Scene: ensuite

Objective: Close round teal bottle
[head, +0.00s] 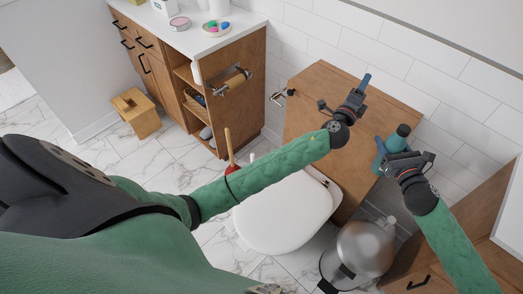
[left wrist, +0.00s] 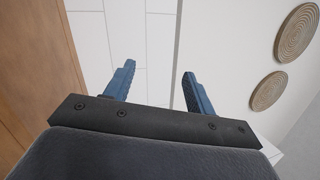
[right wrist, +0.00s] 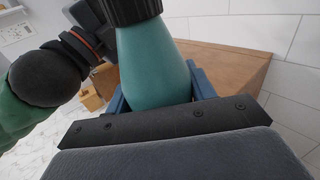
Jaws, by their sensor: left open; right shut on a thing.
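The round teal bottle (head: 397,142) is in my right gripper (head: 384,157) over the right edge of the wooden cabinet behind the toilet. In the right wrist view, its teal body (right wrist: 154,62) fills the space between the fingers. A black ribbed cap (right wrist: 132,9) sits at its top, cut off by the frame; I cannot tell how tightly it sits. My left gripper (head: 362,86) is open and empty, up and left of the bottle in the head view. The left wrist view shows its two blue fingers apart (left wrist: 158,88) with nothing between them.
The wooden cabinet top (head: 335,85) below my left gripper looks clear. The white toilet lid (head: 283,213) lies below my left arm. A metal bin (head: 365,248) stands right of it. A counter (head: 205,38) with small items is at upper left. The tiled wall (head: 400,60) is close behind.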

